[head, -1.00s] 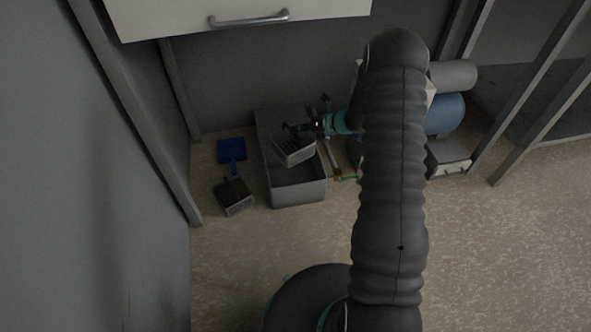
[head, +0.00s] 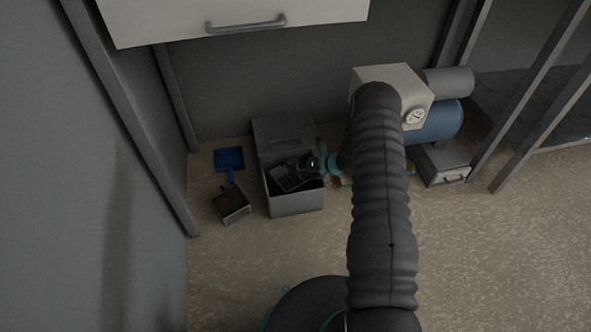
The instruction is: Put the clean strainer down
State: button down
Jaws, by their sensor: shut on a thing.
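The clean strainer (head: 287,181), a small grey basket with slots, is tilted in the opening of a grey open-topped box (head: 297,204) on the floor. My gripper (head: 299,168) is shut on the strainer's upper edge, from the right side. The strainer sits at or below the box's rim; whether it touches the bottom is hidden. A second strainer (head: 232,206), with brown matter in it, stands on the floor left of the box.
The box's lid part (head: 283,138), with a handle, is at its back. A blue scoop (head: 229,158) lies left. A blue tank (head: 437,123) and a white housing with a gauge (head: 392,84) stand right. A cabinet drawer (head: 240,18) hangs above. The front floor is clear.

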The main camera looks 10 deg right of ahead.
jog(key=shift+f, duration=0.25)
jog(key=shift+f+b, duration=0.35)
jog(key=shift+b, duration=0.1)
jog(key=shift+f, duration=0.2)
jog(key=c, duration=1.2)
grip_release()
